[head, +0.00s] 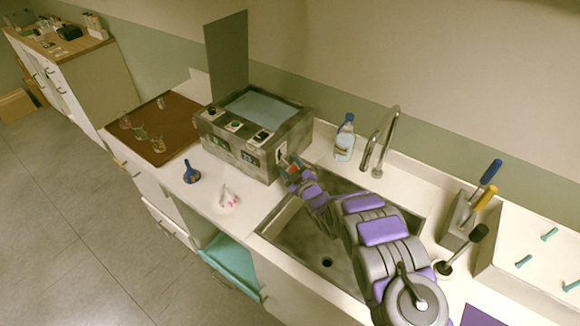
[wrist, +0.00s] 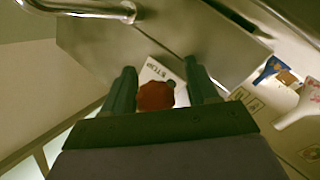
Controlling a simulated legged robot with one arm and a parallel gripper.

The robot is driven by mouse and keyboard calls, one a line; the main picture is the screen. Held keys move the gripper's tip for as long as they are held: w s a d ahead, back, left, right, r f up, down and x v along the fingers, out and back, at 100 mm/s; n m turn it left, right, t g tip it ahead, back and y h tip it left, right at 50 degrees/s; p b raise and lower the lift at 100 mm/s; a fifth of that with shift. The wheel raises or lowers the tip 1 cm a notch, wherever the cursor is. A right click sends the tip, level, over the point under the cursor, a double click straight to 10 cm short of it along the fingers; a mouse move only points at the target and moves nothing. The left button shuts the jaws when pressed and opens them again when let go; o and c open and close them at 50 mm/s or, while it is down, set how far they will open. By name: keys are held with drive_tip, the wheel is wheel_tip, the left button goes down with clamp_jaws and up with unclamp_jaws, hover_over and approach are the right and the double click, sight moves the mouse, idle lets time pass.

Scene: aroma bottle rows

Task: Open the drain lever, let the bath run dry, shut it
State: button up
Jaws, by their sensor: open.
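The bath (head: 240,162) is a grey metal box on the counter, with a pale blue liquid surface (head: 262,107) in its open top and a lid (head: 228,52) standing upright behind. My gripper (head: 289,165) is at the bath's right side wall, above the sink's left end. In the wrist view my gripper (wrist: 161,75) is open, its two dark green fingers on either side of a red-brown knob (wrist: 155,97), which looks like the drain lever's handle. A white lettered label (wrist: 160,73) is behind the knob. I cannot tell whether the fingers touch it. The lever's position is unclear.
The sink (head: 327,262) lies under my arm, with a tap (head: 378,150) behind. A blue-capped bottle (head: 345,140) stands near the bath's right back. A blue funnel (head: 191,172) and a small white-pink item (head: 228,198) sit in front. Tool holders (head: 461,216) stand at right.

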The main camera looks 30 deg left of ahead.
drive_tip(key=shift+d, duration=0.1)
drive_tip(key=shift+d+r, duration=0.1)
drive_tip(key=c, duration=0.3)
clamp_jaws()
